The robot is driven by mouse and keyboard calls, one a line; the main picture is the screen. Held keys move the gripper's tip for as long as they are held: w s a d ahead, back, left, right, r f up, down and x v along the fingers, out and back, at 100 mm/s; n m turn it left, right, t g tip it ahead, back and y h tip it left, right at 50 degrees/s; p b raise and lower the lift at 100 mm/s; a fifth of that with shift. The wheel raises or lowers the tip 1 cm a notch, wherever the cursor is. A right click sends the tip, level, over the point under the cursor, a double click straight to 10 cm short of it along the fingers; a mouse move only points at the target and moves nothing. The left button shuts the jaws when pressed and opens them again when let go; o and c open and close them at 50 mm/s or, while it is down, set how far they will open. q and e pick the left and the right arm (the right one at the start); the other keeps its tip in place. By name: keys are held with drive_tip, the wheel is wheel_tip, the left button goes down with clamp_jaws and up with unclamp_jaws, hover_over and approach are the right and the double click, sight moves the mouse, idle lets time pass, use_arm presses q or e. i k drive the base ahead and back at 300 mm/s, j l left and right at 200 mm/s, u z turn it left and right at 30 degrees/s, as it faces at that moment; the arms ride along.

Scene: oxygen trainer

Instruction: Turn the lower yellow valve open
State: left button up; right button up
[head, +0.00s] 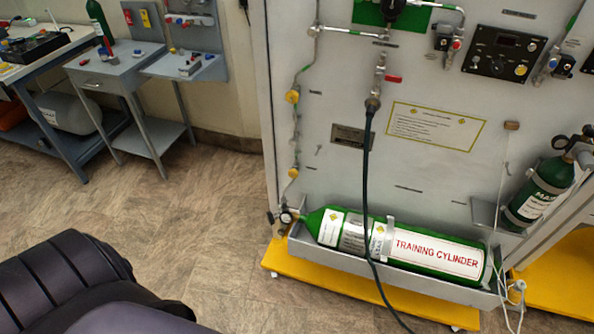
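The lower yellow valve (293,173) is a small yellow handle on the thin vertical pipe at the left side of the grey panel, just above the green training cylinder. An upper yellow valve (292,96) sits higher on the same pipe. The lower valve's handle is too small to tell its angle. Neither gripper is in view. Nothing touches or covers the lower valve.
A green training cylinder (438,252) lies in a grey tray over a yellow base (330,286). A black hose (366,190) hangs down the panel. A grey side table (115,75) stands at the back left. Floor (200,220) left of the panel is clear.

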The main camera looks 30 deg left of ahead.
sight(292, 173)
drive_tip(key=z, duration=0.2)
drive_tip(key=j+z, duration=0.45)
drive_tip(key=k+j+z, duration=0.1)
drive_tip(key=j+z, duration=0.35)
drive_tip(key=j, duration=0.1)
